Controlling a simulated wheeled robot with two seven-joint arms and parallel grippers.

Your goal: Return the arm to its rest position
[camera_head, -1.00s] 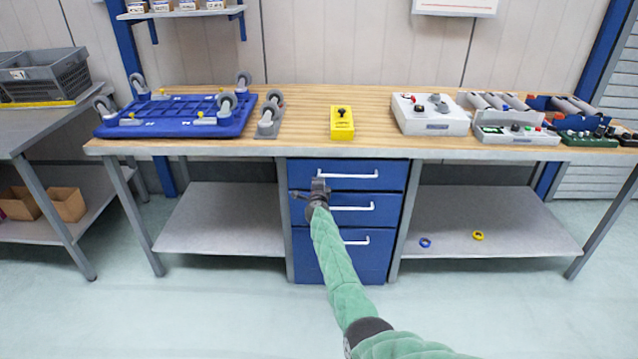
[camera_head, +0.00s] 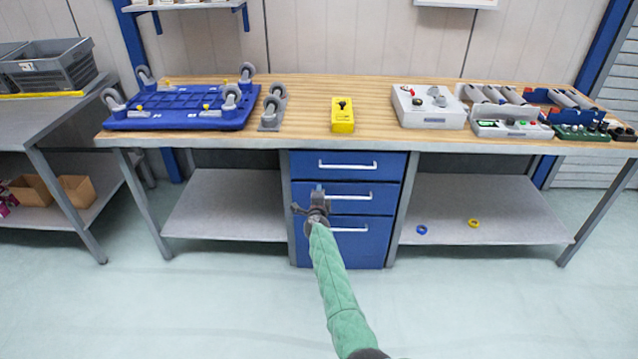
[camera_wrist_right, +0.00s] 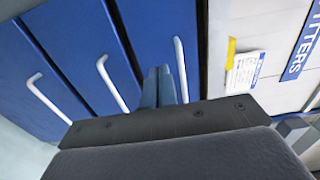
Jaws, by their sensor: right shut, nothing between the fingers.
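My right arm, in a green sleeve, reaches up from the bottom of the head view. Its right gripper (camera_head: 318,192) is shut and empty, in front of the blue drawer unit (camera_head: 346,235) and over the middle drawer in the picture. In the right wrist view the shut fingers (camera_wrist_right: 158,86) point toward the drawer fronts (camera_wrist_right: 60,50) and their white handles (camera_wrist_right: 103,83). I cannot tell whether the fingertips touch the drawer unit. The drawers look closed. My left gripper is not in view.
The workbench (camera_head: 300,110) carries a blue wheeled platform (camera_head: 180,108), a yellow box (camera_head: 342,115) and a white control box (camera_head: 428,106). A blue ring (camera_head: 421,229) and a yellow ring (camera_head: 473,223) lie on the lower right shelf. A side table (camera_head: 45,115) stands left. The floor in front is clear.

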